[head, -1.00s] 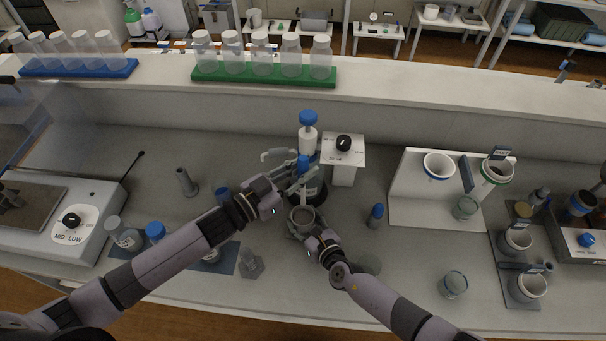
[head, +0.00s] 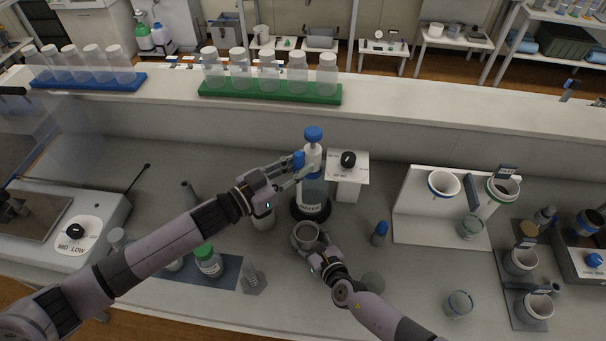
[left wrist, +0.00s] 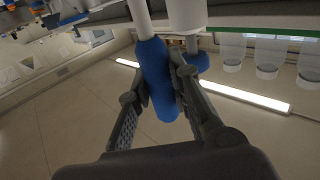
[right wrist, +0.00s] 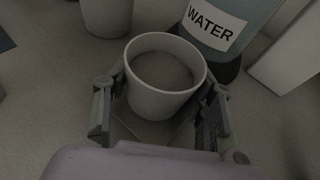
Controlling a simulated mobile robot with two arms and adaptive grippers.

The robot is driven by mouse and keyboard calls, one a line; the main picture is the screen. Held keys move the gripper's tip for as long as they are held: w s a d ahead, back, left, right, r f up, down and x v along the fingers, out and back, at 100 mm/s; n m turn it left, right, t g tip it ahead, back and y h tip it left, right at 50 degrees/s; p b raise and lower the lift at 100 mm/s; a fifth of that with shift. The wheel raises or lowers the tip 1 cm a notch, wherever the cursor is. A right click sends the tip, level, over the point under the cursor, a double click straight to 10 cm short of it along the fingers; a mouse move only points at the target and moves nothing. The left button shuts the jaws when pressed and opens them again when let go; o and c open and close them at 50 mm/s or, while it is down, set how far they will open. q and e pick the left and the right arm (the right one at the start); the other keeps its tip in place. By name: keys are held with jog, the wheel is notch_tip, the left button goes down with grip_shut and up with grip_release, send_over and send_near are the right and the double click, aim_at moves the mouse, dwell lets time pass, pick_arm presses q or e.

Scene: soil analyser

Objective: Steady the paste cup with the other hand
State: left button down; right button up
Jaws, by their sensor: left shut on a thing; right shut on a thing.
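The paste cup (head: 306,232) is a small pale cup with a grey-brown filling. It stands upright in front of the water bottle, and it shows from above in the right wrist view (right wrist: 165,88). My right gripper (head: 303,243) is shut around the cup, one finger on each side (right wrist: 162,110). My left gripper (head: 290,172) is higher, above and left of the cup, in front of the bottle. It is shut on a blue-handled tool (head: 298,160), whose blue handle (left wrist: 156,80) and pale shaft show in the left wrist view. The tool's tip is not clear.
The water bottle (head: 313,190) stands close behind the cup, beside a white box with a black knob (head: 348,160). A blue-capped item (head: 380,232) stands to the right. A green-capped jar (head: 208,262) stands on a dark mat at left. The bench front right of centre is fairly clear.

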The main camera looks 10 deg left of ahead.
pick_arm(q)
jog(key=shift+w+a+r, duration=0.5)
jog(key=shift+w+a, duration=0.05)
jog(key=shift+w, duration=0.25)
jog(key=shift+w+a+r, duration=0.45)
jog(key=shift+w+a, duration=0.1)
jog(key=shift+w, duration=0.2)
pick_arm(e)
jog(key=o, duration=1.3)
jog(key=shift+o, duration=0.2)
jog(key=shift+s+d, duration=0.3)
jog(key=shift+s, duration=0.15)
jog(key=v, duration=0.9)
jog(key=shift+s+r, duration=0.2)
jog(key=shift+r, duration=0.05)
jog(key=shift+v, duration=0.75)
pick_arm(q)
jog(key=shift+s+f, duration=0.1)
jog(key=shift+s, duration=0.05)
pick_arm(e)
jog(key=shift+d+f, duration=0.1)
jog(key=shift+d, duration=0.05)
